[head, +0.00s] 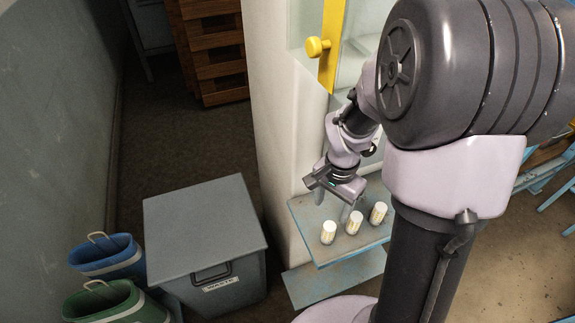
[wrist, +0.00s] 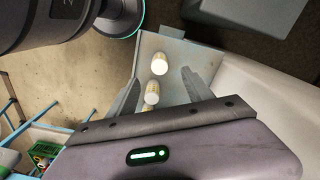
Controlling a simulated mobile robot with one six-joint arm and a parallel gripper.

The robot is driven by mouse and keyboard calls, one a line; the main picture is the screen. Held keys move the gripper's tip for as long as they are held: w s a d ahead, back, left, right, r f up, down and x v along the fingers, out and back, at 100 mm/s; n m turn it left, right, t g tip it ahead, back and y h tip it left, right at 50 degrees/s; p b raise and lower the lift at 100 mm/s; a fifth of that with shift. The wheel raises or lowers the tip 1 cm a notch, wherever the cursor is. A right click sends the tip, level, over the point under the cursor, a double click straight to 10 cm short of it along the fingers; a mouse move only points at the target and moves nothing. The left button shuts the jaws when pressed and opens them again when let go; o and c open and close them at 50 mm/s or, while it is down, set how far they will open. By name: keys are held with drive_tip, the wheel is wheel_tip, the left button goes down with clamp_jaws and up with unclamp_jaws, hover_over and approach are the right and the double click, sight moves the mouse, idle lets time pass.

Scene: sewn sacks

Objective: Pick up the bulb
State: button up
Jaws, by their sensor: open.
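Three small white rounded pieces with yellowish bands stand in a row on a grey-blue step (head: 318,247): a left one (head: 328,232), a middle one (head: 354,222) and a right one (head: 378,213). They look alike, and I cannot tell for sure which is the bulb. My gripper (head: 333,204) is open just above and behind the row, pointing down. In the wrist view, my open gripper (wrist: 161,78) has one piece (wrist: 159,63) and another (wrist: 152,92) between or near its fingers. A third (wrist: 147,107) is mostly hidden by the gripper body.
A grey lidded waste bin (head: 205,225) stands left of the step. A blue bucket (head: 108,256) and a green one (head: 115,302) stand beside it. A pale cabinet (head: 275,100) with a yellow knob (head: 317,47) rises behind the step. Wooden crates (head: 215,55) are farther back.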

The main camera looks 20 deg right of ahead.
sight(330, 226)
drive_tip(key=f, duration=0.2)
drive_tip(key=d+f+b, duration=0.1)
drive_tip(key=f, duration=0.1)
drive_tip(key=f+b, duration=0.1)
drive_tip(key=f, duration=0.1)
drive_tip(key=shift+s+d+f, duration=0.15)
drive_tip(key=shift+s, duration=0.1)
drive_tip(key=f+b, duration=0.1)
drive_tip(key=f, duration=0.3)
drive_tip(key=f+b, duration=0.1)
drive_tip(key=shift+w+f+b, duration=0.3)
drive_tip(key=shift+f+b, duration=0.05)
drive_tip(key=shift+f, duration=0.05)
drive_tip(key=shift+r, duration=0.1)
drive_tip(key=shift+a, duration=0.2)
clamp_jaws()
